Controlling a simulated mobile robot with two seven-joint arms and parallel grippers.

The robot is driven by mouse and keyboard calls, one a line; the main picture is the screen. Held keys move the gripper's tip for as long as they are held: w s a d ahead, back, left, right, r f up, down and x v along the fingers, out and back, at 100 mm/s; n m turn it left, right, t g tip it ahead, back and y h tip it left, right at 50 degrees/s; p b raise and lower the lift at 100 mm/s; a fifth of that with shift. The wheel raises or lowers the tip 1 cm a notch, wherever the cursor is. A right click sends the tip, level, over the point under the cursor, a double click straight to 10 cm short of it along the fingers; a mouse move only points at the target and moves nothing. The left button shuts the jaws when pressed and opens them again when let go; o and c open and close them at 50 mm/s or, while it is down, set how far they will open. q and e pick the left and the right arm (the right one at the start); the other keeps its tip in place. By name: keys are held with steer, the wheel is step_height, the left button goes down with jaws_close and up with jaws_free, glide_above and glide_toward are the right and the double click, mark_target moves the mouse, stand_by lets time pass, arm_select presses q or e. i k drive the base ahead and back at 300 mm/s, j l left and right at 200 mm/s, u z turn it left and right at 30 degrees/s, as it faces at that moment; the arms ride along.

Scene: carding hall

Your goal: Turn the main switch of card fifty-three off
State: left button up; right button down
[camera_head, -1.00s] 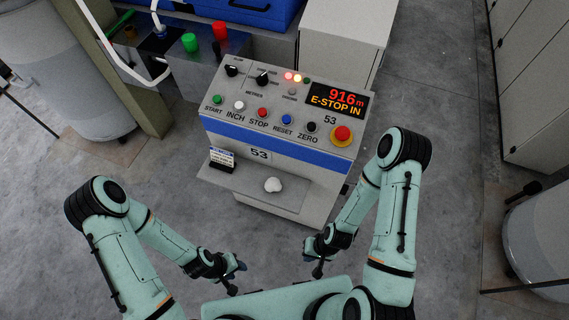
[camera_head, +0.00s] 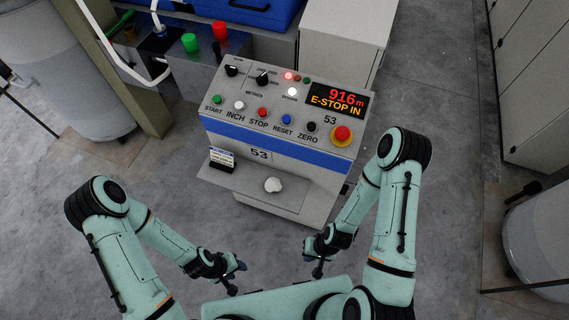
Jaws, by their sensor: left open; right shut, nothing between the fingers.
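The control console of card 53 (camera_head: 270,152) stands ahead, with a blue band and the number 53. Its display (camera_head: 337,100) reads "916m" and "E-STOP IN". Two black rotary knobs sit at the top of its panel, a left knob (camera_head: 232,70) and a middle knob (camera_head: 263,79); their small labels are too blurred to read. I cannot tell which control is the main switch. A red emergency-stop button (camera_head: 342,134) on yellow is at the right. My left gripper (camera_head: 237,278) is open and my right gripper (camera_head: 313,264) is shut and empty; both are low in front of the console, apart from it.
A row of buttons runs from START (camera_head: 217,99) to ZERO (camera_head: 311,127). A shelf (camera_head: 240,182) below holds a small sign (camera_head: 222,158) and a white lump (camera_head: 273,185). Grey cabinets (camera_head: 533,75) stand at the right. Grey drums stand at both sides. Floor beside the console is clear.

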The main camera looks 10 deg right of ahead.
mark_target(343, 191)
steer(key=k+l, duration=0.1)
steer(key=l, duration=0.3)
steer(key=k+l, duration=0.1)
steer(key=l, duration=0.25)
steer(key=k+l, duration=0.1)
steer(key=l, duration=0.3)
steer(key=k+l, duration=0.1)
steer(key=l, duration=0.25)
steer(key=k+l, duration=0.1)
steer(key=l, duration=0.3)
steer(key=i+j, duration=0.15)
steer(key=i, duration=0.15)
steer(key=i+j+u, duration=0.1)
steer(key=i+j, duration=0.1)
steer(key=i, duration=0.1)
